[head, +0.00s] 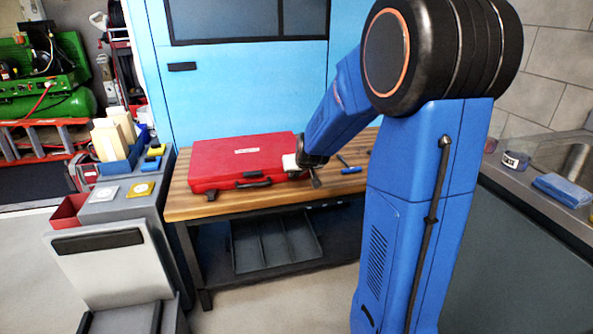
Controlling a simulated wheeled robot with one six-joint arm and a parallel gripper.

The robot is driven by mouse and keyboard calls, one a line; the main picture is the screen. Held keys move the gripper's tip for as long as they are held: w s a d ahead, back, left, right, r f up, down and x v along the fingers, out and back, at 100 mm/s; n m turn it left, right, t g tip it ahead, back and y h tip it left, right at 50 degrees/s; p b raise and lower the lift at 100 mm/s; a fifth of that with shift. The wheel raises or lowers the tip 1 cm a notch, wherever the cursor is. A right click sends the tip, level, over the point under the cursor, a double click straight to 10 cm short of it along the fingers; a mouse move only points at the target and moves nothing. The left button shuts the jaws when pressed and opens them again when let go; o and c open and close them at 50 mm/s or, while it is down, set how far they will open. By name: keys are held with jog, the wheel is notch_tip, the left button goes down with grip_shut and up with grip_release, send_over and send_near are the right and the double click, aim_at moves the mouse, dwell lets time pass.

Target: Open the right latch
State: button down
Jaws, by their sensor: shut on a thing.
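A red case (235,160) lies with its lid down on the wooden workbench (178,206). A dark handle (254,183) is on its front. The left latch (211,195) is a small dark piece at the front left, sticking out low. My gripper (294,169) is at the front right corner of the case, where the right latch is. It is shut on the right latch, which the gripper and wrist mostly hide. The latch's exact position cannot be made out.
Hand tools, one with a blue handle (351,171), lie on the bench to the right of the gripper. A grey cart (115,207) with containers stands at the left. A sink counter (530,200) is at the right. A dark tray (275,243) sits under the bench.

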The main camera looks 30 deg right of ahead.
jog(key=shift+s+f+t+h, duration=0.3)
jog(key=shift+s+f+t, duration=0.2)
jog(key=shift+f, duration=0.25)
jog(key=shift+s+a+f+t+h, duration=0.15)
jog(key=shift+s+f+t, duration=0.2)
jog(key=shift+t, duration=0.4)
jog(key=shift+s+a+f+t+h, duration=0.15)
jog(key=shift+f+t, duration=0.3)
jog(key=shift+t, duration=0.3)
jog(key=c, duration=1.6)
grip_release()
jog(key=shift+w, duration=0.1)
jog(key=shift+o, duration=0.2)
jog(key=shift+r, duration=0.1)
jog(key=shift+r, duration=0.1)
